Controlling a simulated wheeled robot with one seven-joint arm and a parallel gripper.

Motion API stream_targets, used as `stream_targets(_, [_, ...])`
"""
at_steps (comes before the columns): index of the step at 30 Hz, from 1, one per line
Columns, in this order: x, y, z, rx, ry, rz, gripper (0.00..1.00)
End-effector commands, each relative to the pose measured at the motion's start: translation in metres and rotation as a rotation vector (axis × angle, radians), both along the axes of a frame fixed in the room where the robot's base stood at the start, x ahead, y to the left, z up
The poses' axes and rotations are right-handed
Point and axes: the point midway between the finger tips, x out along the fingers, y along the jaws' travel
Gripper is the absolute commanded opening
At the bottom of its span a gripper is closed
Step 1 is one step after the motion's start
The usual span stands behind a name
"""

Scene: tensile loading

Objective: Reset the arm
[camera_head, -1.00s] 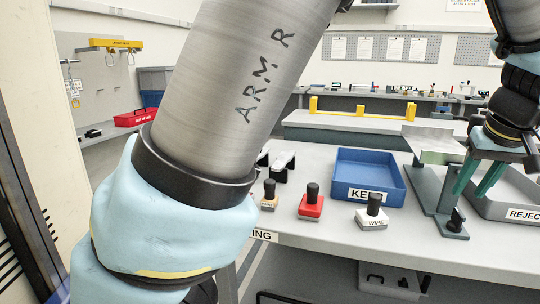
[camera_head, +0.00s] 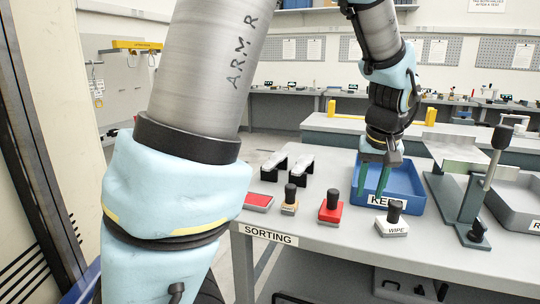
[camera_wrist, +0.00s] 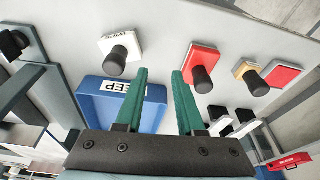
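My gripper (camera_head: 373,188) hangs over the left part of the blue KEEP tray (camera_head: 410,195) in the head view, fingers pointing down. In the wrist view, my gripper (camera_wrist: 158,75) has its two green fingers apart with nothing between them. The KEEP tray (camera_wrist: 100,88) lies beyond the left finger there. My grey arm link marked ARM R fills the left of the head view. The inside of the tray is partly hidden behind my gripper.
A white WIPE stamp (camera_head: 392,222), a red stamp (camera_head: 331,207) and a tan stamp (camera_head: 290,202) stand along the front of the SORTING table (camera_head: 340,240). A red pad (camera_head: 259,201) lies left of them. A lever fixture (camera_head: 462,205) and a grey tray (camera_head: 525,208) stand right.

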Motion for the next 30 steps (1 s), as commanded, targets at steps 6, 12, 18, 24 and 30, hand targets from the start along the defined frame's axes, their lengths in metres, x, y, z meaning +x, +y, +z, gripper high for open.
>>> stream_targets(6, [0.019,0.108,-0.012,0.001,0.055,0.062,0.38])
stream_targets(12, [0.009,0.194,-0.022,-0.004,0.085,0.108,0.38])
stream_targets(18, [-0.016,0.260,-0.031,-0.007,0.101,0.145,0.38])
stream_targets(24, [-0.034,0.290,-0.036,-0.007,0.107,0.163,0.38])
stream_targets(30, [-0.037,0.294,-0.037,-0.007,0.108,0.165,0.38])
